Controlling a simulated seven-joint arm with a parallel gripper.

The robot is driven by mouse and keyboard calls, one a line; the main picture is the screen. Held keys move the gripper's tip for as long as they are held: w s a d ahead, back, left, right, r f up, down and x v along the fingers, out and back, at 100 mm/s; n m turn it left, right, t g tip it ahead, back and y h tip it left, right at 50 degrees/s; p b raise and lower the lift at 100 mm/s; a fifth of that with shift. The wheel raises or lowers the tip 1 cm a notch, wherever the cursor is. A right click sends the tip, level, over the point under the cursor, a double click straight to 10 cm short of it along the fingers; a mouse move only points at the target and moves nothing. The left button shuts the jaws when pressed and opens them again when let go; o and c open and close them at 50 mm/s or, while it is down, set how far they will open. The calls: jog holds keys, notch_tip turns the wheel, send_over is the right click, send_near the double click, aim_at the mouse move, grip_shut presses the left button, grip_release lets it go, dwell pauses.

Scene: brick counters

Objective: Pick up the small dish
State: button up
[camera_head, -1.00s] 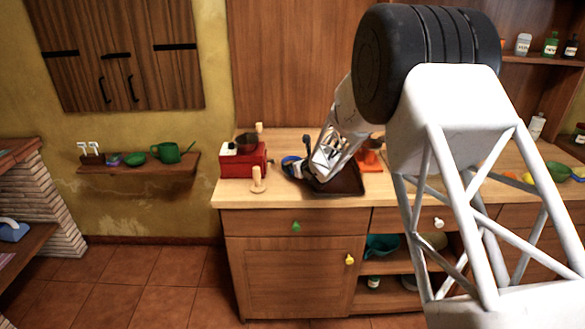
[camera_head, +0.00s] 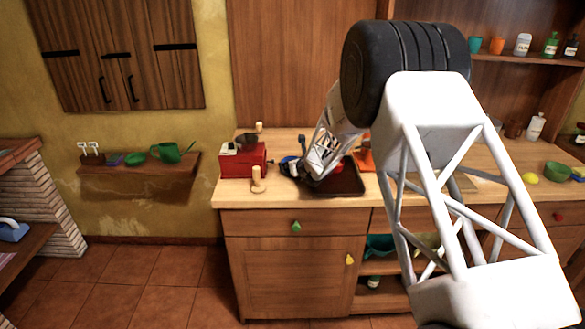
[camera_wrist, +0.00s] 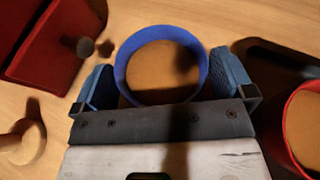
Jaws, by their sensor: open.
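A small round blue dish (camera_wrist: 160,75) with a brown inside sits on the wooden counter between my fingers in the wrist view. My gripper (camera_wrist: 163,80) is open, with one blue finger pad on each side of the dish; I cannot tell whether the pads touch it. In the head view my gripper (camera_head: 297,168) is low over the counter, left of the black tray, and mostly hides the blue dish. A second round dish, red (camera_wrist: 303,125), stands on the black tray at the right of the wrist view.
A red box-shaped grinder (camera_head: 243,162) and a wooden pestle-like piece (camera_head: 258,179) stand left of my gripper. The black tray (camera_head: 345,183) lies close on its right, with an orange object (camera_head: 366,160) behind. The counter's front edge is near.

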jog(key=shift+c, duration=0.2)
jog(key=c, duration=0.8)
jog(key=shift+o, duration=0.2)
jog(key=shift+r, duration=0.2)
jog(key=shift+r, duration=0.55)
notch_tip(320, 180, up, 2)
jog(key=shift+r, duration=0.1)
jog(key=s+d, duration=0.1)
jog(key=s, duration=0.4)
jog(key=s+r, duration=0.1)
jog(key=s, duration=0.4)
jog(key=s+d, duration=0.1)
jog(key=s, duration=0.4)
jog(key=shift+s+d+r, duration=0.2)
jog(key=shift+s+d, duration=0.1)
jog(key=shift+s, duration=0.05)
